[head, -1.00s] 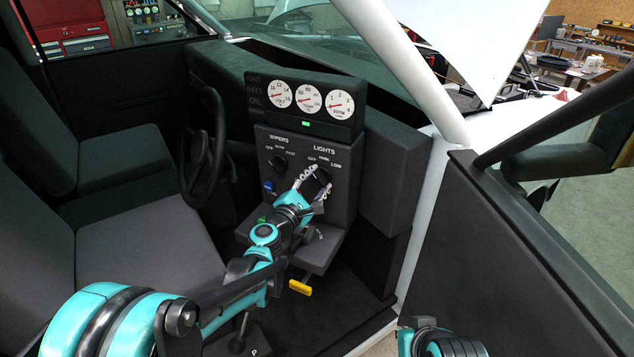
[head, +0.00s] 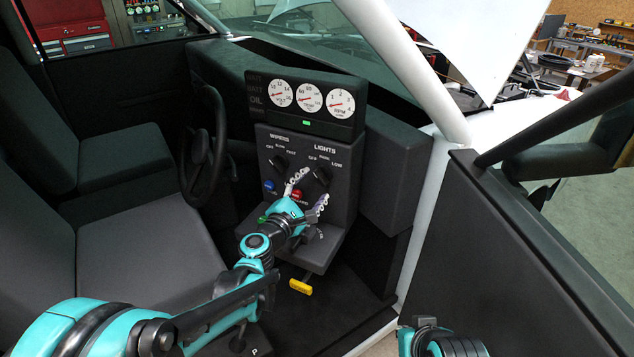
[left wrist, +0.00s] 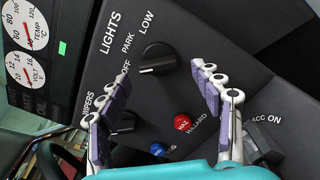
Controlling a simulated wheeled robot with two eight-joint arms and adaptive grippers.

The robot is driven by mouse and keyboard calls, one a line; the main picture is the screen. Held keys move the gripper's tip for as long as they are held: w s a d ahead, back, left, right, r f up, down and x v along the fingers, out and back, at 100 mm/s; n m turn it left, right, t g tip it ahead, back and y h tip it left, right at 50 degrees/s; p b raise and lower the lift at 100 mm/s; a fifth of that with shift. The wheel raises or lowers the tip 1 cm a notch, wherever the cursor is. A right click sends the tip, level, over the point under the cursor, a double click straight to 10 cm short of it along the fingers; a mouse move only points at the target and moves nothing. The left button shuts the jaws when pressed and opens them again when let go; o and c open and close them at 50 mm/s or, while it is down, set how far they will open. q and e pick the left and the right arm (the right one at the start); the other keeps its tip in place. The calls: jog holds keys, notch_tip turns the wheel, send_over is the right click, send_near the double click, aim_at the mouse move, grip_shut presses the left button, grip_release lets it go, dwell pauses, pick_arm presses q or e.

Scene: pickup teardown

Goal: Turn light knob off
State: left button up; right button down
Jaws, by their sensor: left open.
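The black light knob (head: 317,178) sits under the LIGHTS label on the dark dash panel (head: 346,205). It also shows in the left wrist view (left wrist: 158,58), where its bar lies roughly level and its white mark seems to face the OFF label. My left gripper (head: 309,190) is open in front of the panel, just below the knob. In the left wrist view the fingers (left wrist: 158,72) stand apart on either side of the knob, with nothing between them touching it. My right gripper is out of view.
The wiper knob (head: 279,164), a blue knob (head: 269,185) and the red hazard knob (head: 297,194) are close by on the panel. A steering wheel (head: 220,140) stands left, gauges (head: 311,97) above, and a yellow handle (head: 300,287) below.

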pick_arm(q)
jog(key=v, duration=0.8)
jog(key=shift+s+a, duration=0.15)
jog(key=shift+s, duration=0.15)
